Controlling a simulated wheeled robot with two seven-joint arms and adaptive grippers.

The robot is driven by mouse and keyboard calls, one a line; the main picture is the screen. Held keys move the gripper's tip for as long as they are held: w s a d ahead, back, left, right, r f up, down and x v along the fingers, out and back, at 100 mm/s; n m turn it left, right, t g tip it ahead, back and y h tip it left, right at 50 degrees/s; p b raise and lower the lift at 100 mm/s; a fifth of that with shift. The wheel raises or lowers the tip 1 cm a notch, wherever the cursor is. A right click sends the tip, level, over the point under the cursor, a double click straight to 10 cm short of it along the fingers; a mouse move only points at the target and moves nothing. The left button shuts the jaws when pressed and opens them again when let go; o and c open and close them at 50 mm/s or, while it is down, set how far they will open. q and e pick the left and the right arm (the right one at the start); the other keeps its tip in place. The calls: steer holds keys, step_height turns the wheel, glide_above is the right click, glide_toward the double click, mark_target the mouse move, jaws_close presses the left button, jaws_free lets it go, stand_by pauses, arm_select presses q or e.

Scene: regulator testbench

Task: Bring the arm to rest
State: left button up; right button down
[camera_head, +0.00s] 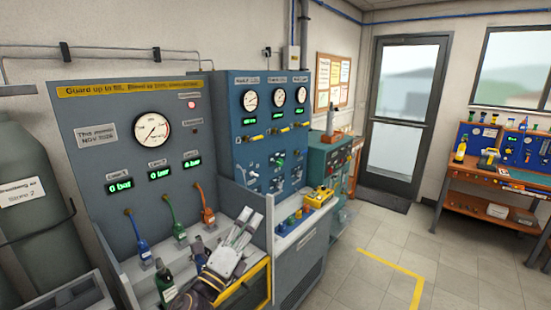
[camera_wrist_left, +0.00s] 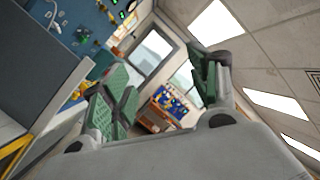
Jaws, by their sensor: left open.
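My left gripper (camera_head: 244,226) is at the front of the grey test bench (camera_head: 110,150), over its ledge and by the yellow-edged front guard. Its fingers point up and to the right, away from the panel. In the left wrist view its green-padded fingers (camera_wrist_left: 160,88) stand wide apart with nothing between them. The blue lever (camera_head: 140,240), green lever (camera_head: 173,220) and orange lever (camera_head: 204,205) rise from the ledge behind the gripper. My right gripper is in neither view.
A blue gauge panel (camera_head: 265,130) stands to the right of the test bench, with a yellow device (camera_head: 319,196) on its ledge. Large grey cylinders (camera_head: 30,190) stand at the left. A wooden workbench (camera_head: 490,185) is at the far right. The tiled floor between is clear.

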arm_select(q)
steer(key=s+a+f+n+g+y, duration=0.4)
steer(key=a+f+n+g+y, duration=0.2)
steer(key=a+f+n+y, duration=0.95)
steer(key=s+f+n+g+h, duration=0.3)
steer(key=s+f+n+g, duration=0.25)
steer(key=s+f, duration=0.4)
steer(key=s+f+n+g+h, duration=0.3)
steer(key=s+f+n+g, duration=0.3)
steer(key=s, duration=0.6)
step_height(320, 180, down, 32)
steer(key=s, duration=0.2)
steer(key=s+a+f, duration=0.1)
steer(key=s+f, duration=0.9)
steer(key=s, duration=0.1)
steer(key=s+a+f+g, duration=0.1)
steer(key=s+a+f, duration=0.1)
steer(key=s+f, duration=0.9)
steer(key=shift+s+a+f+m, duration=0.25)
steer(key=shift+s+f+m, duration=0.05)
